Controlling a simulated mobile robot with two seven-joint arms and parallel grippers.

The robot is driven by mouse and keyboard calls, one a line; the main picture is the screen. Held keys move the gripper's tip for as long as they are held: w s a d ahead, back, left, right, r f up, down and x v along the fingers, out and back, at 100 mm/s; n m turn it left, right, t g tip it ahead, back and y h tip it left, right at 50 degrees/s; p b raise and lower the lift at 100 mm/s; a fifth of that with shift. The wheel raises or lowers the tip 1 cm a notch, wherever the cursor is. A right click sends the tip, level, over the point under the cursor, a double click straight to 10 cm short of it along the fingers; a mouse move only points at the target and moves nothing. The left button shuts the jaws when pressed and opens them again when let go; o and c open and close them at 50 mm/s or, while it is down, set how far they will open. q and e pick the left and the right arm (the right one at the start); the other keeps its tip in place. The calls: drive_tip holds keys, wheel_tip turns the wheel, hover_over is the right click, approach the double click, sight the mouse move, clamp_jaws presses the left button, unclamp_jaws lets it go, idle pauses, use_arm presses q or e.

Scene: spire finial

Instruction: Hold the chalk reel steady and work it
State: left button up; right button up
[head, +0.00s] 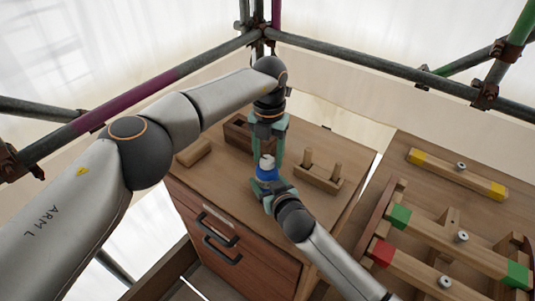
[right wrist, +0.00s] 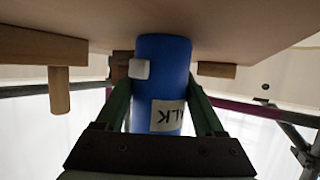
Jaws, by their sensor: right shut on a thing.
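The chalk reel (head: 267,172) is a blue cylinder with a white top, near the middle of the wooden cabinet top in the head view. In the right wrist view the blue reel (right wrist: 165,78) fills the middle, with a pale label reading "ALK" and a small white block on its side. My right gripper (head: 268,187) is shut on the reel, one green finger on each side. My left gripper (head: 268,158) points down over the reel, its green fingers apart near the white top. Whether they touch it is hard to tell.
An open wooden box (head: 236,132) stands behind, a loose wooden block (head: 194,153) lies left, and a peg holder (head: 318,176) stands right of the reel. A bench (head: 391,163) with coloured-ended beams is at far right. Scaffold tubes (head: 400,82) surround the place.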

sight(268, 159)
use_arm(q)
drive_tip(key=shift+o, duration=0.9)
wheel_tip(268, 159, up, 12)
drive_tip(key=shift+w, duration=0.1)
use_arm(e)
drive_tip(key=o, duration=1.5)
drive_tip(key=shift+s, duration=0.1)
